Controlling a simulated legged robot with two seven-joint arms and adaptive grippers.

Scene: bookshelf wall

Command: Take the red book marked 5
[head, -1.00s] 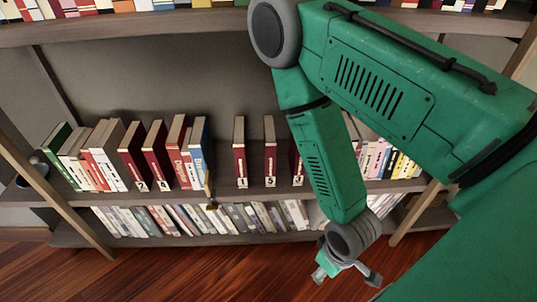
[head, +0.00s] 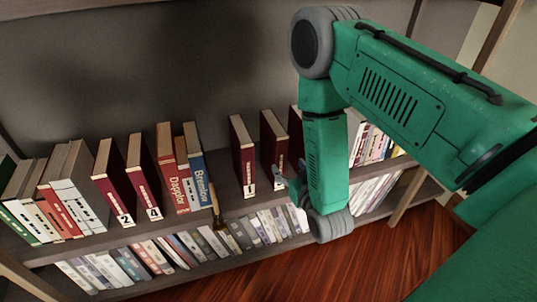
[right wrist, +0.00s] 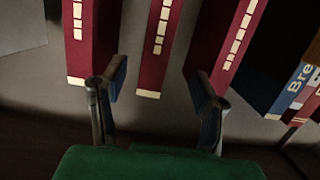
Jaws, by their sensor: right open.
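Three upright red books stand in a spaced group on the shelf. The middle one (head: 272,140), whose spine bore a 5 a second ago, now has its label hidden by my right gripper (head: 287,176). The book marked 1 (head: 243,155) is to its left, and another red book (head: 295,130) is partly behind my arm. In the right wrist view the gripper (right wrist: 158,88) is open and empty, with its fingertips on either side of the middle red book (right wrist: 157,45), just short of its near end. My left gripper is not in view.
Left of the group stand a blue book (head: 198,165), red books marked 2 (head: 112,180) and 4 (head: 143,175), and several others on the shelf (head: 228,200). A small brown object (head: 215,208) is at the shelf edge. A lower row of books (head: 180,250) lies beneath.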

